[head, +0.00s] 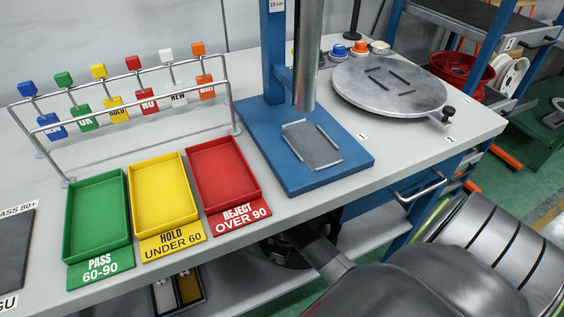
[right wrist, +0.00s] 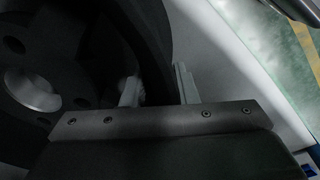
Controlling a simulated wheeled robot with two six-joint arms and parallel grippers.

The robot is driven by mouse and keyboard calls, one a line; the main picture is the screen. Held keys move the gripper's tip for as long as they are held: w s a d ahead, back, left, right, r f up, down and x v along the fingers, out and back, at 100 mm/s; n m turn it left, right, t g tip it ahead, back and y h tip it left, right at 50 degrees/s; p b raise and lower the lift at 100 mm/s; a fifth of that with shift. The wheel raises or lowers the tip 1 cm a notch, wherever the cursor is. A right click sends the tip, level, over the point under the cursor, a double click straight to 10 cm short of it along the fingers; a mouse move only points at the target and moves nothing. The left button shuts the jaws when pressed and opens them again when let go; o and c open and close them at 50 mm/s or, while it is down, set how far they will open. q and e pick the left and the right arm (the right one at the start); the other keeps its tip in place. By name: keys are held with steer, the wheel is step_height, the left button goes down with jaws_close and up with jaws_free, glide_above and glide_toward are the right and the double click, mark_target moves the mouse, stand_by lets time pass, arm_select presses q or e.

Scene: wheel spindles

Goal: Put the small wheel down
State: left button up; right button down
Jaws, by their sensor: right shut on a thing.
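The small wheel (right wrist: 95,50) fills the left of the right wrist view, dark with a pale metal hub and several bolt holes. My right gripper (right wrist: 157,85) is shut on its rim, one finger on each side of the dark edge. In the head view a dark round shape (head: 284,252), apparently this wheel, shows partly below the bench's front edge, beside my dark right arm. The arm covers part of it. I cannot tell whether the wheel touches anything beneath. My left gripper is not in view.
The grey bench (head: 330,205) carries a green tray (head: 98,257), a yellow tray (head: 166,235) and a red tray (head: 226,208). A blue press stand (head: 352,172) and a round metal plate (head: 390,88) stand further right. A lower shelf (head: 245,292) runs below the bench.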

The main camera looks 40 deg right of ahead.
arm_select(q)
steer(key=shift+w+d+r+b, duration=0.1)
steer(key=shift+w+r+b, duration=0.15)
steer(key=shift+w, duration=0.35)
arm_select(e)
steer(key=shift+w+f, duration=0.1)
steer(key=shift+f, duration=1.25)
steer(key=c, duration=1.1)
jaws_free()
steer(key=shift+c, duration=0.2)
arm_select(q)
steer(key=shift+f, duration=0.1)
arm_select(e)
steer(key=shift+r, duration=0.5)
steer(key=r, duration=0.1)
steer(key=r+p, duration=0.1)
steer(key=r, duration=0.1)
steer(key=r+p, duration=0.1)
steer(key=r, duration=0.1)
steer(key=shift+s+r, duration=0.15)
steer(key=shift+s, duration=0.25)
steer(key=shift+r, duration=0.65)
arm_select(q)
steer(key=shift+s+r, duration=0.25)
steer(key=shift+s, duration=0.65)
